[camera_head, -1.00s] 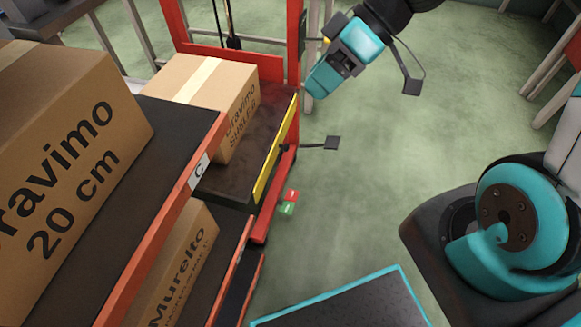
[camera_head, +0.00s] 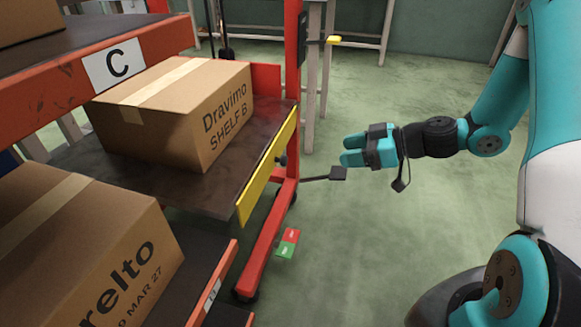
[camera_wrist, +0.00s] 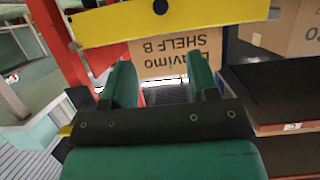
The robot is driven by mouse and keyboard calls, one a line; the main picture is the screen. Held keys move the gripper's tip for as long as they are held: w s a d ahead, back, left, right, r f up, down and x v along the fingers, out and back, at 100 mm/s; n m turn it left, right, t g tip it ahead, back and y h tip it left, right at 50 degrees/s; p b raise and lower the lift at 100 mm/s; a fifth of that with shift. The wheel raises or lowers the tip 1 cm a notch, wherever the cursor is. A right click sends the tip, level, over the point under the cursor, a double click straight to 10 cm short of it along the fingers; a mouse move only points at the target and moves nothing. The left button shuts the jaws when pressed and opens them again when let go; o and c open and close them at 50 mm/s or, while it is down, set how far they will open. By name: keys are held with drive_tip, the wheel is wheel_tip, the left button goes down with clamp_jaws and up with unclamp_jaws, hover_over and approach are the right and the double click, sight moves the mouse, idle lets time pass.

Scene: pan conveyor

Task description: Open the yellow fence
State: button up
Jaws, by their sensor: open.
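The yellow fence (camera_head: 267,167) is a flat bar along the open edge of a dark shelf (camera_head: 222,185) on the red lift frame. It stands upright along that edge, with a small dark knob (camera_head: 282,160) on its outer face. In the wrist view the fence (camera_wrist: 190,22) crosses the top, with the knob (camera_wrist: 160,6) at its middle. My gripper (camera_head: 345,150) is open and empty, to the right of the fence and apart from it, fingers pointing left. In the wrist view its green fingers (camera_wrist: 161,75) lie below the fence in the picture, with nothing between them.
A "Dravimo SHELF B" box (camera_head: 180,110) sits on the shelf behind the fence. A black pad on a rod (camera_head: 338,173) juts out close to my gripper. The orange rack (camera_head: 60,75) stands at left; the floor at right is clear.

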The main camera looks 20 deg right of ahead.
drive_tip(key=b+x, duration=0.4)
drive_tip(key=x, duration=1.1)
drive_tip(key=shift+b, duration=0.35)
drive_tip(key=shift+a+r, duration=0.1)
